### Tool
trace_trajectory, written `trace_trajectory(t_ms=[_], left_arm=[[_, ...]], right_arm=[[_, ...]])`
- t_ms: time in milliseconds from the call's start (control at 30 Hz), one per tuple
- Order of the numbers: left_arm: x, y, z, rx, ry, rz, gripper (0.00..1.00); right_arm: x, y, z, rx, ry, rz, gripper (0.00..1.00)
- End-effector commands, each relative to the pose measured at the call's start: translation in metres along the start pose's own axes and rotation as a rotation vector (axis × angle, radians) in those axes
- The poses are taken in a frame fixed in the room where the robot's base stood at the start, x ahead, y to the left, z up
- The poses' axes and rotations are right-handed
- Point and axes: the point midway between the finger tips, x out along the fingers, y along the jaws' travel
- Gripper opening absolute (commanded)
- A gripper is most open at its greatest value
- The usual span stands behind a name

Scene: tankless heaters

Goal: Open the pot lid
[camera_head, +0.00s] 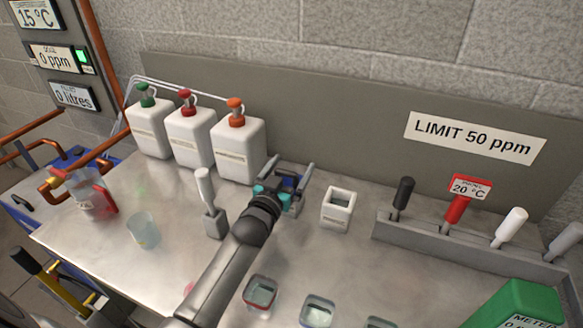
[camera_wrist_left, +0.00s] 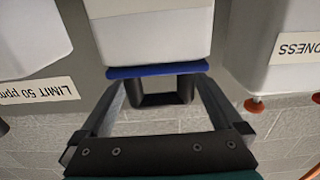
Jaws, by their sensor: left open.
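A white pot (camera_wrist_left: 150,35) with a flat blue lid (camera_wrist_left: 157,71) and a dark loop handle (camera_wrist_left: 165,92) is in the left wrist view, which is upside down. In the head view the lid (camera_head: 289,183) shows only in part, behind my left gripper (camera_head: 290,175), and the pot body is mostly hidden. My left gripper is open, with one finger on each side of the handle; it also shows in the left wrist view (camera_wrist_left: 160,88). The lid sits on the pot. I cannot tell whether the fingers touch it. My right gripper is not in view.
Several white dispensers, one with an orange cap (camera_head: 239,145), stand left of the gripper. A small open white box (camera_head: 338,208) stands close on the right. A white-handled grey block (camera_head: 214,222), a clear cup (camera_head: 143,232) and a lever rack (camera_head: 455,235) are on the metal bench (camera_head: 165,285).

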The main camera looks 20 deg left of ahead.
Motion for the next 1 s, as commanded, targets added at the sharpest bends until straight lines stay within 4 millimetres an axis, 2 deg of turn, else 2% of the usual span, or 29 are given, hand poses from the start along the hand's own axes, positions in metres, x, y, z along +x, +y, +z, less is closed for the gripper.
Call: trace_trajectory(t_ms=[367, 1000], left_arm=[[0.0049, -0.0002, -0.0003, 0.001, 0.000, 0.000, 1.00], [0.0046, 0.0000, -0.0003, 0.000, 0.000, 0.000, 0.29]], right_arm=[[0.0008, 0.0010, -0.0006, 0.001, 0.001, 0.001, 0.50], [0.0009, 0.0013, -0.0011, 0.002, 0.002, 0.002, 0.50]])
